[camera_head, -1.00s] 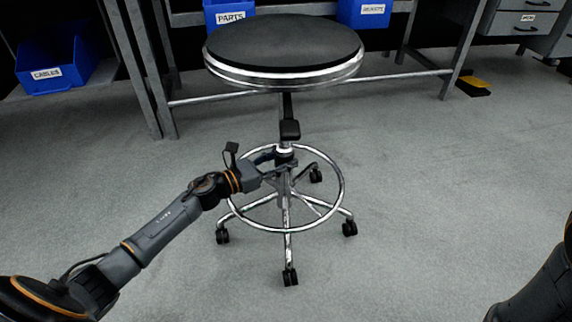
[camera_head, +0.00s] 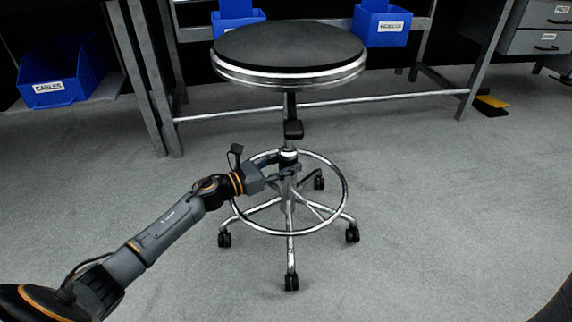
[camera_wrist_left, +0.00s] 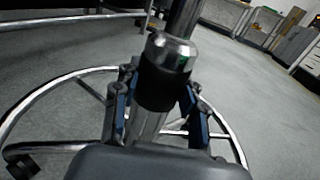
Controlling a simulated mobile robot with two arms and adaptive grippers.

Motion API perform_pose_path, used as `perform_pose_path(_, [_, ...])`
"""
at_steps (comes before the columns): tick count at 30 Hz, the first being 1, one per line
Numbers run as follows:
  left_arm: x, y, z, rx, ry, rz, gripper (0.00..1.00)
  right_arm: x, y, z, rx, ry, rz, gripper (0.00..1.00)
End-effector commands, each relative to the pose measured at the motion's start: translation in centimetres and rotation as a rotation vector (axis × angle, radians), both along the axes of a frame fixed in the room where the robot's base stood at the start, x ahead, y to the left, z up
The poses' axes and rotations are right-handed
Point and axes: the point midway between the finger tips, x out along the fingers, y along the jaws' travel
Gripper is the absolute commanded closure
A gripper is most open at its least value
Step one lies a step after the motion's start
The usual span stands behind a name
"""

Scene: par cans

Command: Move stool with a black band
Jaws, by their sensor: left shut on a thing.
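The stool (camera_head: 290,48) stands upright on its castors in the head view, with a round black seat, a chrome rim and a chrome foot ring (camera_head: 345,190). My left gripper (camera_head: 285,168) reaches in over the foot ring and is shut on the stool's central column. In the left wrist view, the fingers of the left gripper (camera_wrist_left: 158,108) sit on both sides of the column, at the black band (camera_wrist_left: 163,88) below a chrome collar. My right gripper is not in view; only a dark piece of my right arm may show at the lower right edge.
A workbench frame with a low crossbar (camera_head: 410,97) stands behind the stool. Blue bins hold the left (camera_head: 62,72) and the back right (camera_head: 382,25). Grey drawers (camera_head: 540,40) stand at the far right. A yellow and black object (camera_head: 491,104) lies near the bench leg. Grey floor is clear in front and right.

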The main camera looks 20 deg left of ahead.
Motion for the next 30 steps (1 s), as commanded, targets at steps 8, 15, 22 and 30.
perform_pose_path(8, [-0.1,-0.5,0.0,-0.001,-0.001,-0.01,0.46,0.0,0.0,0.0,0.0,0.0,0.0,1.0])
perform_pose_path(15, [-0.1,-0.3,0.0,-0.001,-0.001,-0.006,0.32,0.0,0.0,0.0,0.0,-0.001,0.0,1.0])
perform_pose_path(22, [-0.4,0.0,-0.1,-0.001,0.001,-0.004,0.32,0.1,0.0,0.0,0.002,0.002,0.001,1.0])
perform_pose_path(30, [-4.0,2.4,-0.2,0.0,0.004,-0.005,0.32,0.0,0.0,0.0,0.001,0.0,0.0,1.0])
